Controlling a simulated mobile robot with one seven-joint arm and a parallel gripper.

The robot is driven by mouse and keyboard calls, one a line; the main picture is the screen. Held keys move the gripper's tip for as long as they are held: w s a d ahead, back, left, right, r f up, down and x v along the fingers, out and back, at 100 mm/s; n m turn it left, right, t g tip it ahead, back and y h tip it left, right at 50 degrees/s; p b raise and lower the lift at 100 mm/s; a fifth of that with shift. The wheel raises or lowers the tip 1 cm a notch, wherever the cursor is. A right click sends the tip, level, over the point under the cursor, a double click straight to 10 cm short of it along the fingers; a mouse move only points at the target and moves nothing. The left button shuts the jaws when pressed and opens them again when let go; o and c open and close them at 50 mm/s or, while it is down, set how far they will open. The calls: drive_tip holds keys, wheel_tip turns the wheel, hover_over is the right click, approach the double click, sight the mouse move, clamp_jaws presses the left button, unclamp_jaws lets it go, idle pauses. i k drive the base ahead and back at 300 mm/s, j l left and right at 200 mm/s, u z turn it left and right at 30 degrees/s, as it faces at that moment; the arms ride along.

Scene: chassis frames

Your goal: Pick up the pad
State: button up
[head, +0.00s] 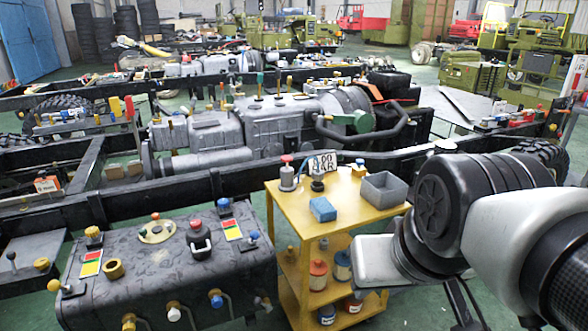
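A small blue block (323,209), which looks like the pad, lies flat on the top shelf of a yellow cart (350,217). It sits near the shelf's left front side, with nothing on top of it. My arm comes in from the right, and its pale grey end part is in front of the cart's right side, right of and nearer than the blue block. My gripper's fingers do not show, and nothing is seen touching the block.
The cart top also holds a grey open bin (383,190), a red-capped grey container (288,176) and a small sign (322,163). Jars stand on its lower shelves. A dark tank (170,262) with knobs is left of the cart. A black chassis rail (240,180) runs behind.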

sight(322, 208)
drive_tip(key=i+l, duration=0.1)
drive_tip(key=i, duration=0.35)
drive_tip(key=i+l+u, duration=0.1)
drive_tip(key=i, duration=0.4)
